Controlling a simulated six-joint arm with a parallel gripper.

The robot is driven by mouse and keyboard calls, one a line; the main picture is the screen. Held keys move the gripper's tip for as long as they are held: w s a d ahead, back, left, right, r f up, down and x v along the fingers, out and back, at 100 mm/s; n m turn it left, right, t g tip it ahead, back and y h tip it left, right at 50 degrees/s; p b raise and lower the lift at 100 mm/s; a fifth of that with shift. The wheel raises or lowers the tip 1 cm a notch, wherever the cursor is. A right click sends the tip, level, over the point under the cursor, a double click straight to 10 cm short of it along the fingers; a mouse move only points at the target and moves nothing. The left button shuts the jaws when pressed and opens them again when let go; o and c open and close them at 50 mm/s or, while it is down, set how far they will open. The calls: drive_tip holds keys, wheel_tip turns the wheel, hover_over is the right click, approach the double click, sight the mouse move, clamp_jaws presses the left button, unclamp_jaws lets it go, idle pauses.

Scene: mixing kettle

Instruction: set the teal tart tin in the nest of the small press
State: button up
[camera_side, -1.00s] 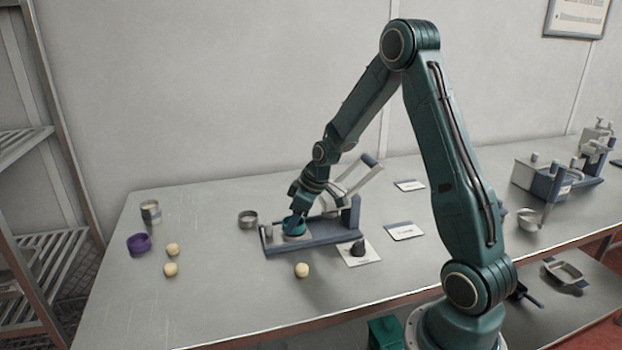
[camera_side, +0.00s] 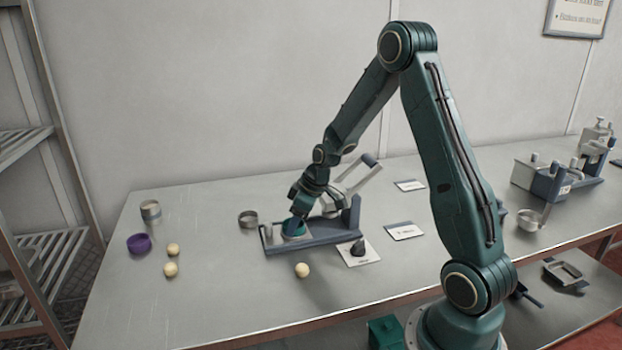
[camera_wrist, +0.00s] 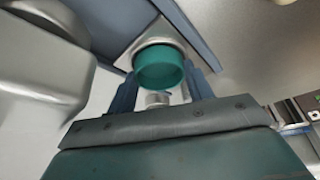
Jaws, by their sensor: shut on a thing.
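The teal tart tin (camera_side: 293,226) is at the round nest (camera_side: 296,235) on the left part of the small press (camera_side: 330,238). My gripper (camera_side: 298,218) is above the press and shut on the tin. In the wrist view the tin (camera_wrist: 160,70) shows between my gripper's fingers (camera_wrist: 162,90), with the pale nest rim (camera_wrist: 158,42) curving round its far side. I cannot tell whether the tin touches the bottom of the nest. The press lever (camera_side: 363,175) is raised at the right.
A grey tin (camera_side: 248,219) stands just left of the press, and a dough ball (camera_side: 302,270) lies in front. A purple tin (camera_side: 139,243) and more dough balls (camera_side: 171,269) are further left.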

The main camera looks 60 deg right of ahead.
drive_tip(key=o, duration=1.1)
drive_tip(key=shift+o, duration=0.3)
drive_tip(key=shift+r, duration=0.15)
wheel_tip(320, 180, up, 7)
idle(0.7)
